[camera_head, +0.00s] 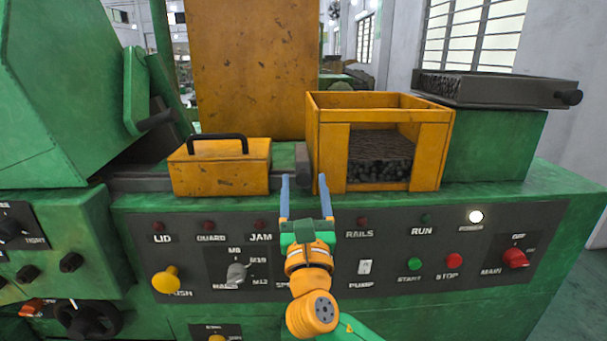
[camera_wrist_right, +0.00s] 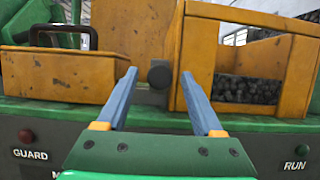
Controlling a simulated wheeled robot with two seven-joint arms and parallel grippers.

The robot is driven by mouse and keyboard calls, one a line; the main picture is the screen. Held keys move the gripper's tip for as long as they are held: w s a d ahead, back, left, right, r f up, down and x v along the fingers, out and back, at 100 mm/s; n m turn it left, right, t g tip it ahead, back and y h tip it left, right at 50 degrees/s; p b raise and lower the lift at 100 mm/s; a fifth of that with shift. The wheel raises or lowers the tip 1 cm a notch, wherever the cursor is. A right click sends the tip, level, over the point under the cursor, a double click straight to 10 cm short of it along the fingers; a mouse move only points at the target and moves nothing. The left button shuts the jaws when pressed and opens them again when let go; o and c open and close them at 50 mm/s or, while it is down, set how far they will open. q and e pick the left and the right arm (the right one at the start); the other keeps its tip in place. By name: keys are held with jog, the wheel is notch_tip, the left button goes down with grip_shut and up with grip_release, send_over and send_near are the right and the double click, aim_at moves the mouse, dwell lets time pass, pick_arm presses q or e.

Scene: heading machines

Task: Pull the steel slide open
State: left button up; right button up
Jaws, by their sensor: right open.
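A dark steel slide end with a round knob (camera_head: 302,162) sits in the gap between the yellow handled box and the yellow bin. The knob also shows in the right wrist view (camera_wrist_right: 160,75). My right gripper (camera_head: 304,182) is open, its two blue fingers pointing at the knob. In the right wrist view the fingertips (camera_wrist_right: 158,76) stand left and right of the knob, with nothing held between them. Whether they reach as deep as the knob, I cannot tell. Most of the slide behind the knob is hidden. My left gripper is not in view.
The yellow box with a black handle (camera_head: 220,168) is close on the left. The yellow bin (camera_head: 428,150) with dark pieces inside is close on the right. A dark tray (camera_head: 500,92) stands farther right. The control panel (camera_head: 390,230) lies below my right gripper.

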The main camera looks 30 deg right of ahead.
aim_at(302, 165)
jog(key=shift+x, duration=1.15)
jog(key=shift+f, duration=0.1)
grip_shut()
dwell(0.4)
